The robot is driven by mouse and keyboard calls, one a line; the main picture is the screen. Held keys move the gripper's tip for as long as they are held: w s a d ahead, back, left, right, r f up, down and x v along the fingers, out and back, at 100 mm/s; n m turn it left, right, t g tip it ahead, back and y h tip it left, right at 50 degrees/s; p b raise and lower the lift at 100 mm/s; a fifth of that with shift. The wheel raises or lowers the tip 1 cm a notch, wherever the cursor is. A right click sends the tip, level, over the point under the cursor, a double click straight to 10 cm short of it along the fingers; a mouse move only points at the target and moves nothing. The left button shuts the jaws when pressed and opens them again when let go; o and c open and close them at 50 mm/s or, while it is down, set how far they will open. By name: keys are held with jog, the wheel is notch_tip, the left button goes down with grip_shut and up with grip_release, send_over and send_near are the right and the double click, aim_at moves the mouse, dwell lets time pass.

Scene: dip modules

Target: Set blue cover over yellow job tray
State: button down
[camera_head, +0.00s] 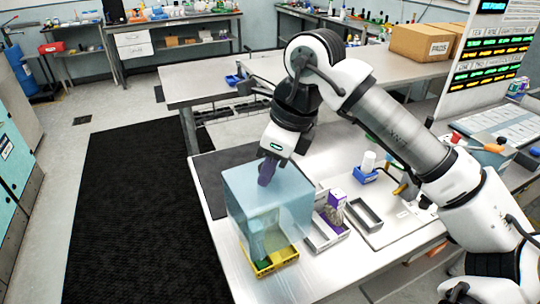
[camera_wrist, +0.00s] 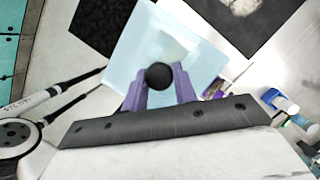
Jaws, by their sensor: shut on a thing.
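The blue cover (camera_head: 290,205) is a pale, see-through box, upright, at the front left of the metal table. My gripper (camera_head: 267,176), with purple fingers, is at its top. In the wrist view, the fingers are shut on the cover's round black knob (camera_wrist: 158,76), and the cover's pale top (camera_wrist: 125,50) spreads out beyond them. The yellow job tray (camera_head: 276,263) is at the cover's lower end, its front edges in plain view. A green and teal item shows through the cover above the tray. I cannot tell whether the cover's lower rim touches the tray.
Grey open bins (camera_head: 366,214) and a purple-and-white box (camera_head: 336,203) stand close to the cover's right. A blue bin (camera_head: 364,175) with a white bottle is farther back. A dark mat (camera_head: 212,170) lies at the table's left. Cardboard boxes (camera_head: 422,42) stand behind my arm.

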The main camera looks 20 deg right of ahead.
aim_at(271, 180)
jog(key=shift+f+b, duration=1.2)
jog(key=shift+f, duration=1.4)
jog(key=shift+f+b, duration=2.45)
jog(key=shift+b, duration=0.1)
jog(key=c, duration=1)
grip_release()
jog(key=shift+c, duration=0.2)
jog(key=shift+r+p, duration=1.7)
jog(key=shift+r, duration=1.85)
jog(key=shift+s+f, duration=0.1)
jog(key=shift+f, duration=0.05)
